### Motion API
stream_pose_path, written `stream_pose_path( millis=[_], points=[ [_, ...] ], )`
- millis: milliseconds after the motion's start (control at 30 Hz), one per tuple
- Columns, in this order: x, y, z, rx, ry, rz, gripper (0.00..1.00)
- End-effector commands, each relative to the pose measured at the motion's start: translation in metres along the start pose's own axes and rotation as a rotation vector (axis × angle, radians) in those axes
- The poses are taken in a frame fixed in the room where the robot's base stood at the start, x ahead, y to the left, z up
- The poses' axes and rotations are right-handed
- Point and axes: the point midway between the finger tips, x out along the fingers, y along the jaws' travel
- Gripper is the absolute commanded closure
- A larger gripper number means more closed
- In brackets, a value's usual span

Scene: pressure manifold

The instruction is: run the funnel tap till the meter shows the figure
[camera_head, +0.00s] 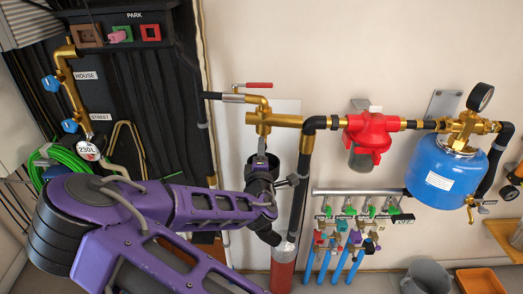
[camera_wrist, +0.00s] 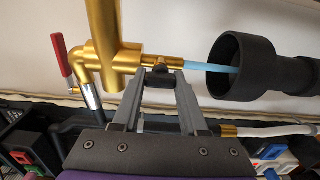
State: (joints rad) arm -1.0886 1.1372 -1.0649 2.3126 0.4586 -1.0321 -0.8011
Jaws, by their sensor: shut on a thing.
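My gripper (camera_wrist: 160,84) is shut on the small dark handle (camera_wrist: 159,72) of the brass funnel tap (camera_wrist: 125,58). A pale blue stream (camera_wrist: 212,67) runs from the tap's spout into the wide mouth of the black funnel (camera_wrist: 242,64). In the head view, the brass tap body (camera_head: 264,119) shows on the wall, with my gripper (camera_head: 262,152) just below it. My arm partly covers this area. A round white meter (camera_head: 88,149) at the left, below the STREET label, appears to read 230L.
A red lever valve (camera_head: 259,85) sits above the tap. Right of it are a red filter (camera_head: 370,135), a blue tank (camera_head: 442,170) with a gauge (camera_head: 480,97), and a small manifold (camera_head: 350,215) with several blue pipes. A grey bucket (camera_head: 427,277) and orange tray (camera_head: 481,281) stand below.

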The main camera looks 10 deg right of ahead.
Motion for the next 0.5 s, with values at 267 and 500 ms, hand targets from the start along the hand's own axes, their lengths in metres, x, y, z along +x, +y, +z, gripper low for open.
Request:
stream_pose_path(
  millis=[267, 500],
  points=[
    [0.0009, 0.002, -0.0004, -0.002, 0.001, 0.005, 1.0],
    [0.0006, 0.0013, -0.0002, -0.001, 0.001, 0.003, 0.28]
  ],
)
